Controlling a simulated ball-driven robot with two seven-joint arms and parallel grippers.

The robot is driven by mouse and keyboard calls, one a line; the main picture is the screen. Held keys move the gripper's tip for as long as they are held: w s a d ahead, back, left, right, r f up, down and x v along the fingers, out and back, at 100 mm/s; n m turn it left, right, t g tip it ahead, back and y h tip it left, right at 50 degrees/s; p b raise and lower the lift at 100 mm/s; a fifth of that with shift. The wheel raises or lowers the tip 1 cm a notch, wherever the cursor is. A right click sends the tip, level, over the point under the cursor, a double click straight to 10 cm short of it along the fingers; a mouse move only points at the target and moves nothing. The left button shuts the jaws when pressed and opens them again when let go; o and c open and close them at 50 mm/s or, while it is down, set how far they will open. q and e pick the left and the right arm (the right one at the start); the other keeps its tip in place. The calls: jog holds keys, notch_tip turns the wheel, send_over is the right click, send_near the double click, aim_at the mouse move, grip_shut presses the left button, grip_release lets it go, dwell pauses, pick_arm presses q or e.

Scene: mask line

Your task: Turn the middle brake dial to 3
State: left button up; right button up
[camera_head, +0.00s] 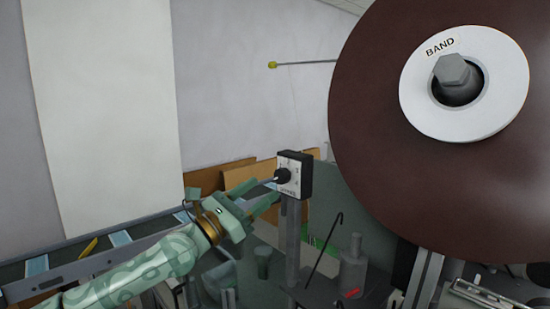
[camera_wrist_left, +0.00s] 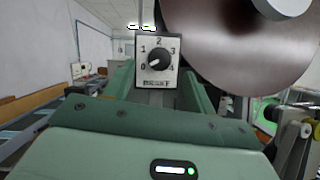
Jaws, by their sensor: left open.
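The brake dial (camera_head: 283,175) is a black knob on a pale-faced box (camera_head: 305,176) on a grey post. In the left wrist view the dial (camera_wrist_left: 159,63) sits near the top middle, with 0 to 4 around it and 2 at the top. Its white mark seems to point to the lower left, near 0; it is small. My left gripper (camera_head: 262,193) is open and empty, just short of the dial and facing it. In the wrist view its fingers flank the box from below. Only one dial is visible. My right gripper is not in view.
A big dark red roll (camera_head: 375,115) with a white hub marked BAND fills the upper right, close to the dial. A thin rod with a yellow tip (camera_head: 272,65) sticks out left of it. Below stand a grey bottle (camera_head: 353,270) and a black hooked rod (camera_head: 325,250).

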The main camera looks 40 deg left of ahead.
aim_at(279, 178)
pick_arm(q)
jog(key=p+x, duration=0.1)
jog(key=x, duration=0.3)
jog(key=shift+w+r+p, duration=0.15)
jog(key=shift+w+p, duration=0.15)
jog(key=shift+p, duration=0.05)
jog(key=shift+w+d+r, duration=0.1)
jog(key=shift+w+d, duration=0.1)
jog(key=shift+w, duration=0.35)
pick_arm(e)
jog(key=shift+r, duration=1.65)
pick_arm(q)
jog(key=c, duration=1)
